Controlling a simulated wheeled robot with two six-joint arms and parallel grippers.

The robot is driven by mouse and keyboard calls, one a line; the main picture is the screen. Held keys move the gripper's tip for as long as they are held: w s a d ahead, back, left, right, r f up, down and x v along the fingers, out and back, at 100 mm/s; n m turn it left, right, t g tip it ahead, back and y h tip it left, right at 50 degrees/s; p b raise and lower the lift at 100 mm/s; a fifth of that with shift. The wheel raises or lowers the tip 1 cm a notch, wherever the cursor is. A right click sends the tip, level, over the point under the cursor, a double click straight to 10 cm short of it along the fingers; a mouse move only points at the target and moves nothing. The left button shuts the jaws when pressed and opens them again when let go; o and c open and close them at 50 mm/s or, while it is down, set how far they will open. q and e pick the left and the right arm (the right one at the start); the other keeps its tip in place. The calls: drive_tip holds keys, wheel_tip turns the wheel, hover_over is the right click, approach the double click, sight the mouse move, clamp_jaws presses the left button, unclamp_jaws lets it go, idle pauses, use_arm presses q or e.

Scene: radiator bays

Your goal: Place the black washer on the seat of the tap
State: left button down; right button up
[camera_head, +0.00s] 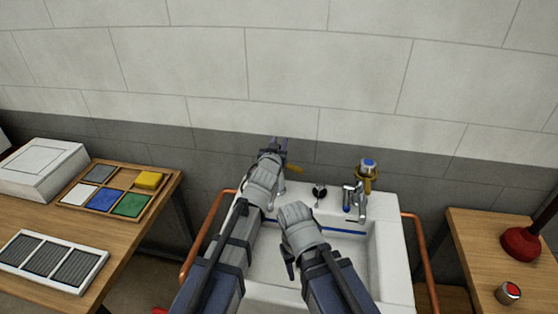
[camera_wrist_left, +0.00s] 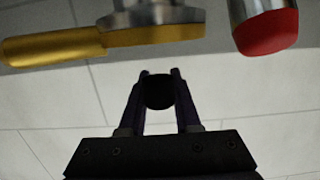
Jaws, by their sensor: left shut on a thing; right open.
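My left gripper (camera_head: 279,146) is raised against the wall above the back left of the sink. In the left wrist view its fingertips (camera_wrist_left: 160,88) are shut on a round black piece, the black washer (camera_wrist_left: 159,92), held apart from the metal parts above. A brass lever-like part (camera_wrist_left: 55,46) under a chrome body and a red-ended chrome part (camera_wrist_left: 267,32) show at the top of that view. Brass (camera_head: 295,168) also shows beside my left gripper; the left tap below is mostly hidden by my arm. No seat is clearly visible. My right gripper (camera_head: 289,264) is open, low over the basin.
A sorting tray (camera_head: 118,213) stands left; a red plunger (camera_head: 521,243) stands right.

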use_arm(q)
drive_tip(key=shift+f+b, duration=1.8)
use_arm(e)
drive_tip(key=shift+f, duration=1.8)
drive_tip(key=shift+f, duration=0.1)
use_arm(q)
drive_tip(key=shift+f, duration=0.25)
use_arm(e)
drive_tip(key=shift+f, duration=0.15)
use_arm(q)
drive_tip(key=c, duration=0.6)
unclamp_jaws()
drive_tip(key=shift+r, duration=0.1)
drive_tip(key=shift+r, duration=0.1)
use_arm(e)
drive_tip(key=shift+r, duration=0.2)
use_arm(q)
drive_tip(key=shift+r, duration=0.2)
use_arm(e)
drive_tip(key=shift+r, duration=0.2)
use_arm(q)
drive_tip(key=p+v, duration=0.1)
drive_tip(key=v, duration=0.6)
drive_tip(key=shift+s+a+f, duration=0.1)
drive_tip(key=shift+s, duration=0.15)
use_arm(e)
drive_tip(key=shift+r, duration=0.4)
